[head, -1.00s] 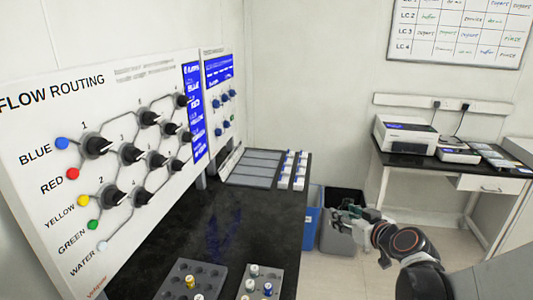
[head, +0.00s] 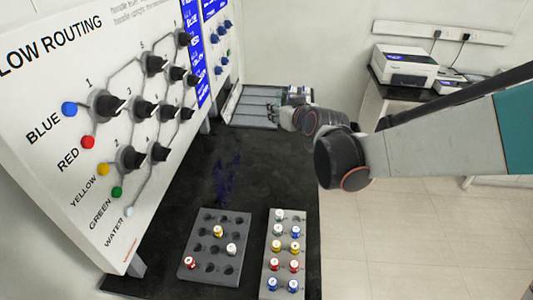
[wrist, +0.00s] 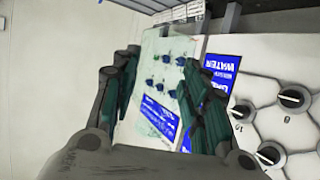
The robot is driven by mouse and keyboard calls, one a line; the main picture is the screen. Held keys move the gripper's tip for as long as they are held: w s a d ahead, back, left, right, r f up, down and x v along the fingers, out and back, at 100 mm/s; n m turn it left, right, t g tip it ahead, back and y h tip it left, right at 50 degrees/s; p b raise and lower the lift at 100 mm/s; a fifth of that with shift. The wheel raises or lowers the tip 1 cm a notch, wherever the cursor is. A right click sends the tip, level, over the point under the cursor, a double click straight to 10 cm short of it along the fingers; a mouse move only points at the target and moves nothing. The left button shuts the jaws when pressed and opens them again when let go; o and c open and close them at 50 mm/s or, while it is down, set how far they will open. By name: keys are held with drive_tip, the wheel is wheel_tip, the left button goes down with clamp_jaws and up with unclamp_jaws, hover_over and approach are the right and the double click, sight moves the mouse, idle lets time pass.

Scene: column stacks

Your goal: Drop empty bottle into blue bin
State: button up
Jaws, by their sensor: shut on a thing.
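My gripper (head: 298,97) is at the far end of the bench in the head view, in front of the grey trays. In the wrist view its dark green fingers (wrist: 158,60) stand apart on either side of a pale, see-through thing, and the panel's blue knobs show in that same area. I take it for the empty bottle, held between the fingers, but its outline is hard to make out. The blue bin does not show in either view now; my arm covers the floor at the bench's far right side.
The black bench (head: 190,165) bears a grey rack (head: 205,262) and a second rack (head: 270,240) of capped vials at the near end. The flow routing panel (head: 60,160) stands along the left. A white machine (head: 405,65) stands at the back right. Floor right of the bench is clear.

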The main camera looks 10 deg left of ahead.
drive_tip(key=shift+a, duration=0.4)
wheel_tip(320, 180, down, 20)
drive_tip(key=b, duration=0.7)
drive_tip(key=shift+r, duration=0.2)
drive_tip(key=shift+f+b, duration=0.15)
drive_tip(key=shift+b, duration=0.15)
drive_tip(key=o, duration=1.1)
